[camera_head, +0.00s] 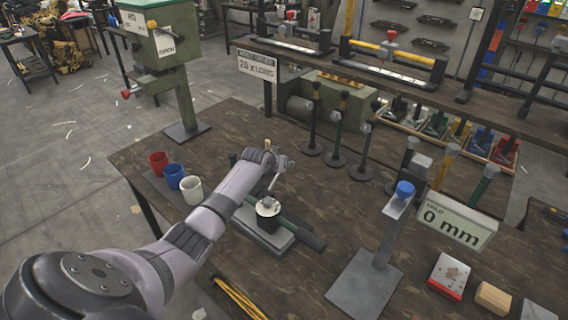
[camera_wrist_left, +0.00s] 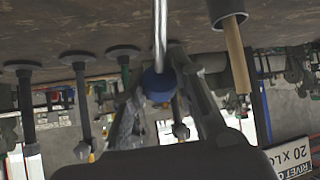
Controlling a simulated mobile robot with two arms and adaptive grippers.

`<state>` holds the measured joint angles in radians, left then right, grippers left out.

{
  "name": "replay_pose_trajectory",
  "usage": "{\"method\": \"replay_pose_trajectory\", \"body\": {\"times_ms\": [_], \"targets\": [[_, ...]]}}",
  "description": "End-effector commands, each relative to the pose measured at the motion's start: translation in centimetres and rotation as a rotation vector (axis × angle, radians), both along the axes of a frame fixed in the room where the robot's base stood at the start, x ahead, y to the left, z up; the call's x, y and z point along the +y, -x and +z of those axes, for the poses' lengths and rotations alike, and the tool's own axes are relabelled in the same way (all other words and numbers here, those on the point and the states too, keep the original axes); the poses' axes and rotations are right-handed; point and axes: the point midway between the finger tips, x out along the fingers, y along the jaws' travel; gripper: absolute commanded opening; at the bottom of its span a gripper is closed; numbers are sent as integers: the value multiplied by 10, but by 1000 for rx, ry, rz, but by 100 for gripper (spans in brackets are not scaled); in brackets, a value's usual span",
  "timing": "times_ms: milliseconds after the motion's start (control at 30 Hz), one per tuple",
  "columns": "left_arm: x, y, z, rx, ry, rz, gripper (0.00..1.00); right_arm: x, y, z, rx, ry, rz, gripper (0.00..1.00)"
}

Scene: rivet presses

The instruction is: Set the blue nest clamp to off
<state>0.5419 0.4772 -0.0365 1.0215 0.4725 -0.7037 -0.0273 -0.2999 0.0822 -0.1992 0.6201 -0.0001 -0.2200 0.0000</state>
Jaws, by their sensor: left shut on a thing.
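My left gripper (camera_head: 283,162) reaches over the bench to a small press fixture. In the left wrist view the fingers (camera_wrist_left: 160,95) close around a blue ball knob (camera_wrist_left: 158,86) at the end of a thin metal lever rod (camera_wrist_left: 160,35), which I take as the nest clamp's lever. In the head view the gripper hides this knob. The fixture has a dark block with a pale round top (camera_head: 268,207) on a grey base (camera_head: 258,232). My right gripper is not in view.
A stand with another blue knob (camera_head: 405,190) and a "0 mm" sign (camera_head: 452,222) is to the right. Red, blue and white cups (camera_head: 191,190) stand left of my forearm. Several upright posts (camera_head: 335,140) stand behind the gripper.

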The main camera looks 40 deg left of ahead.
Motion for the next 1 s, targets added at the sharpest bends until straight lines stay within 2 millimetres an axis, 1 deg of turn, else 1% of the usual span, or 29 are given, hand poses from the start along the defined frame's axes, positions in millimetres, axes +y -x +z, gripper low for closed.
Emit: {"method": "replay_pose_trajectory", "body": {"times_ms": [33, 233, 267, 567, 867, 1000], "targets": [[-1, -3, 4, -12, 0, -1, 0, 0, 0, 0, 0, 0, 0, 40], [-1, -3, 5, -13, 0, -1, 0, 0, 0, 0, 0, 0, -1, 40], [-1, -3, 5, -13, 1, -1, 26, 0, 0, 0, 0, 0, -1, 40], [-1, -1, 2, -7, 1, -1, 46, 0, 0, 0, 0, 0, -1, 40], [-1, 0, 2, -4, 0, -1, 46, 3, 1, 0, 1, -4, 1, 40], [-1, 5, 5, -3, 0, -1, 46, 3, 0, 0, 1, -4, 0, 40]]}}
